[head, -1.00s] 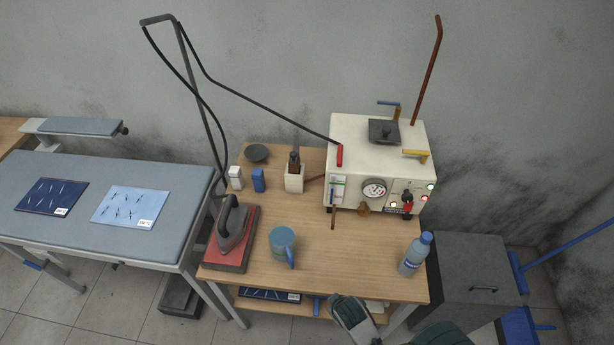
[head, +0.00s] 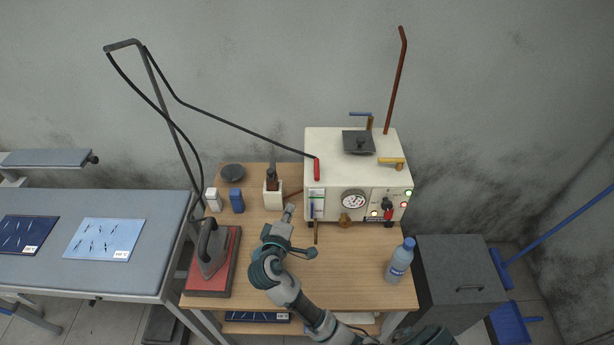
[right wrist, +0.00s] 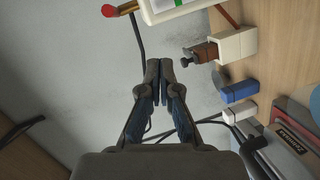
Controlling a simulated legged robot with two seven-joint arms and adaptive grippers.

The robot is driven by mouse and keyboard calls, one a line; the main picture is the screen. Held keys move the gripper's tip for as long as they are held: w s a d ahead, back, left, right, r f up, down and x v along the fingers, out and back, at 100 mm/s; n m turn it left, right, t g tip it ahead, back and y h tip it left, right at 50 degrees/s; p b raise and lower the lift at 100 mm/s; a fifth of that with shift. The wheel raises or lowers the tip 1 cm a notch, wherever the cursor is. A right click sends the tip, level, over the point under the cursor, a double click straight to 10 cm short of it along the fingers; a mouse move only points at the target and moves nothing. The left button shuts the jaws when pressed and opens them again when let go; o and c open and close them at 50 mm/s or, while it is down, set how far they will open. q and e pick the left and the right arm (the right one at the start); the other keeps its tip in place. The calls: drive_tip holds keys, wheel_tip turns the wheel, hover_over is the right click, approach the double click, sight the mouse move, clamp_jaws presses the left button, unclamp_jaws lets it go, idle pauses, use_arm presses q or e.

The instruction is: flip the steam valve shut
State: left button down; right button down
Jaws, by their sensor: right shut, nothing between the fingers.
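The white steam boiler (head: 335,143) stands at the back right of the wooden table. A red lever handle (head: 317,168) sits at its left front top edge, where the black hose ends. A yellow handle (head: 392,163) is at its right top and a blue handle (head: 360,114) behind; I cannot tell for certain which one is the steam valve. My right gripper (head: 289,210) is shut and empty, over the table left of the boiler's front and apart from the handles. In the right wrist view its fingertips (right wrist: 159,72) meet, with part of the boiler (right wrist: 172,7) above. My left gripper is not in view.
A white holder (head: 273,199) with a brown-handled tool stands just beyond my right gripper. A blue box (head: 237,201) and an iron (head: 212,248) are to the left. A bottle (head: 399,262) stands at the right front. The hose (head: 240,130) slopes above the table.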

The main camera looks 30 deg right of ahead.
sight(317, 173)
drive_tip(key=shift+t+h, duration=0.4)
drive_tip(key=shift+h, duration=0.4)
drive_tip(key=r, duration=0.3)
drive_tip(key=w+a+r, duration=0.1)
drive_tip(key=r, duration=0.1)
drive_tip(key=shift+a+r, duration=0.1)
drive_tip(key=shift+r, duration=0.05)
drive_tip(key=w+d+f+p, duration=0.1)
drive_tip(key=w+d, duration=0.4)
drive_tip(key=d, duration=0.6)
drive_tip(key=shift+f+p, duration=0.25)
drive_tip(key=shift+p, duration=0.2)
